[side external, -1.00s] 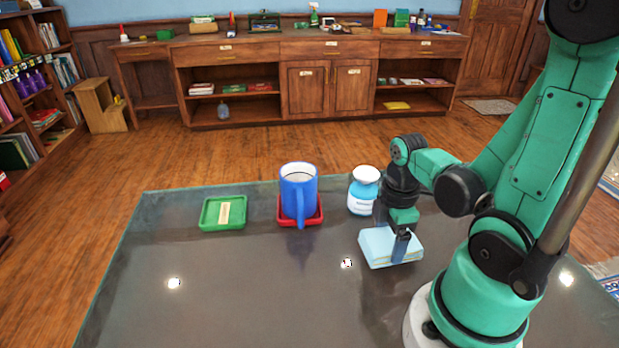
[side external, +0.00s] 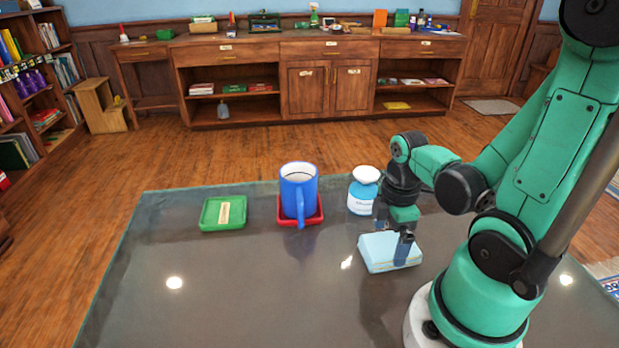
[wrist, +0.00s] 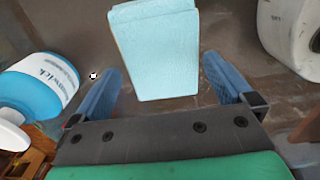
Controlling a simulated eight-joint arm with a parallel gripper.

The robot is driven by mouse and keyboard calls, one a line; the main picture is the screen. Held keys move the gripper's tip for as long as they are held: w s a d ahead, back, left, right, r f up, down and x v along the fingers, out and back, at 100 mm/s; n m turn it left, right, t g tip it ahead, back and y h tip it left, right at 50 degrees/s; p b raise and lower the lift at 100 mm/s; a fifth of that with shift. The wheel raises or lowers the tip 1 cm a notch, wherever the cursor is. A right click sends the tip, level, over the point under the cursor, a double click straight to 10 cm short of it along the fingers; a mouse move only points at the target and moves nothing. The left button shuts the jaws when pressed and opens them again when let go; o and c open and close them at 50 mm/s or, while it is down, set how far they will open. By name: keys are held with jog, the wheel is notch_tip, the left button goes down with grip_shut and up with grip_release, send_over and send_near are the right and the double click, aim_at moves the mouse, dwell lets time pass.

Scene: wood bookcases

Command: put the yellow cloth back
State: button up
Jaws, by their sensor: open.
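No cloth that is clearly yellow lies on the table. A light blue folded, block-like thing (side external: 378,252) with thin yellowish lines along its side lies flat on the table; it also shows in the wrist view (wrist: 155,50). My gripper (side external: 391,243) is open and low over it, pointing down. In the wrist view the two blue fingers (wrist: 162,66) stand on either side of its near end, with gaps on both sides. A flat yellow thing (side external: 397,105) lies on the low right shelf of the far cabinet; I cannot tell if it is cloth.
A blue mug (side external: 298,190) sits in a red tray (side external: 286,219). A green tray (side external: 208,222) at left holds a tan bar (side external: 224,213). The front left of the table (side external: 230,290) is clear.

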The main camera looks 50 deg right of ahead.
aim_at(387, 243)
jog(key=shift+r, duration=2.15)
jog(key=shift+w+r, duration=0.1)
jog(key=shift+r, duration=0.05)
jog(key=w+a+r+m+t, duration=0.6)
jog(key=w+a+m+t, duration=0.1)
jog(key=w, duration=0.4)
jog(key=shift+a+r+m, duration=0.4)
jog(key=shift+a+m, duration=0.5)
jog(key=shift+m, duration=0.3)
